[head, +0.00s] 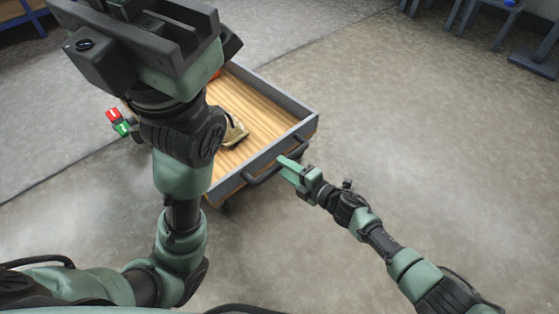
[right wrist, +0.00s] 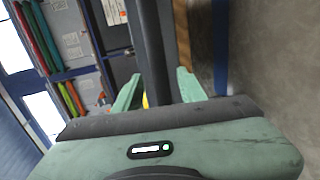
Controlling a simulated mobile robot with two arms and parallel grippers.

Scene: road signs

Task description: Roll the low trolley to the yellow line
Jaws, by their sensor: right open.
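The low trolley (head: 310,124) has grey side walls and a wooden bed, and it stands on the floor in the middle of the head view. Its dark handle (head: 262,176) runs along the near side. My right gripper (head: 287,164) is open at this handle. In the right wrist view, a dark bar (right wrist: 151,50) passes between the open fingers. My left gripper (head: 140,45) is raised close to the head camera and hides part of the trolley; its fingers cannot be made out. No yellow line can be seen on the visible floor.
A tan item (head: 235,130) lies on the trolley bed. Small red (head: 112,114) and green (head: 122,129) items show left of my left arm. Dark blue-grey furniture legs (head: 480,18) stand at the top right. The floor (head: 420,130) to the right of the trolley is clear.

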